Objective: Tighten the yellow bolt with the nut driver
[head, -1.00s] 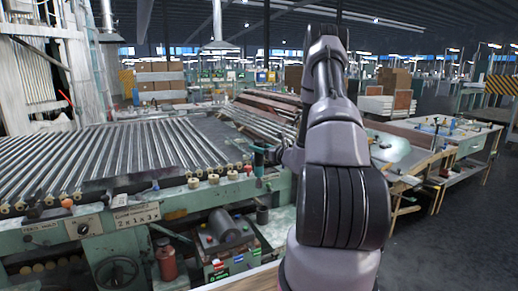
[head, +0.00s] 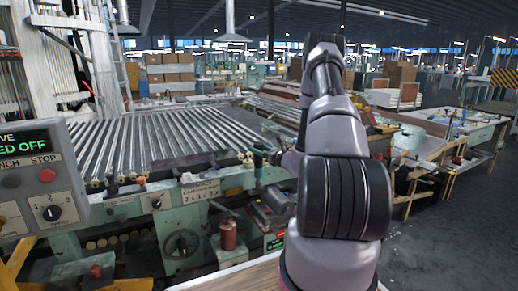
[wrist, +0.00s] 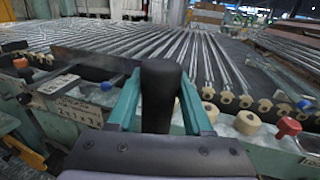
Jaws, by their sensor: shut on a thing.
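My gripper (head: 267,158) is at the end of my outstretched arm, in front of the machine's near side in the head view. In the wrist view its two teal fingers (wrist: 160,82) are shut on an upright black handle, which I take to be the nut driver (wrist: 161,108). The tool's lower end is hidden. I cannot pick out the yellow bolt in either view. Beige round knobs (wrist: 246,122) and a red one (wrist: 288,127) sit along the machine's edge beyond the gripper.
A red canister (head: 228,235) is on the machine's lower shelf. Open floor (head: 450,235) lies at the right.

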